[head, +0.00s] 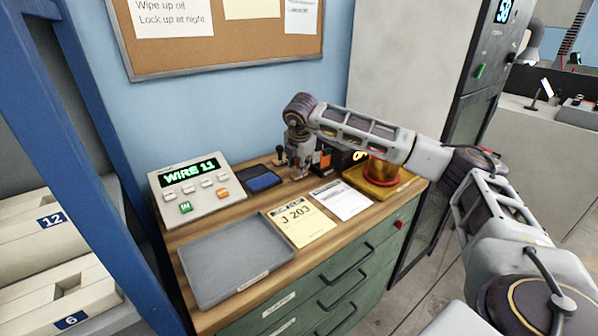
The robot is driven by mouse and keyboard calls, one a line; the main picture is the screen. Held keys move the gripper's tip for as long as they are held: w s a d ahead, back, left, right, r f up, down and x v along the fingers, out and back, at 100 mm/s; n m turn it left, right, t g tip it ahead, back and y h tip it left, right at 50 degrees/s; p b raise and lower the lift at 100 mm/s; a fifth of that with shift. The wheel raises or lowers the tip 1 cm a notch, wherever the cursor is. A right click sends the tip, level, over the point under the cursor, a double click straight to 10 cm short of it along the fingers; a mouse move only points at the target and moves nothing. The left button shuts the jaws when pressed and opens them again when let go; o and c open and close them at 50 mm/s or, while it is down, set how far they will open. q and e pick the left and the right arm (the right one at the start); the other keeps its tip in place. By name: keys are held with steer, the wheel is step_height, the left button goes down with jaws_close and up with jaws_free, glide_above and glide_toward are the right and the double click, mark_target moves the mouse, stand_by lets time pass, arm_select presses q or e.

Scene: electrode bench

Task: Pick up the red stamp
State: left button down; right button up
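My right arm reaches in from the right, and its gripper (299,168) points down at the back of the wooden bench top, just right of the blue ink pad (262,179). A small patch of red shows at its fingers; it may be the red stamp, but it is mostly hidden and too small to be sure. I cannot tell whether the fingers are closed on it. A dark-handled stamp (280,156) stands upright just left of the gripper. My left gripper is out of view.
An orange and black box (322,161) stands close right of the gripper, with a yellow-based red and brass device (381,176) beyond. A console (196,190) reading WIRE 11, a grey tray (236,262), a yellow card (299,222) and a white sheet (341,199) occupy the bench.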

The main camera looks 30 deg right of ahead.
steer(key=c, duration=0.4)
steer(key=shift+r, duration=0.15)
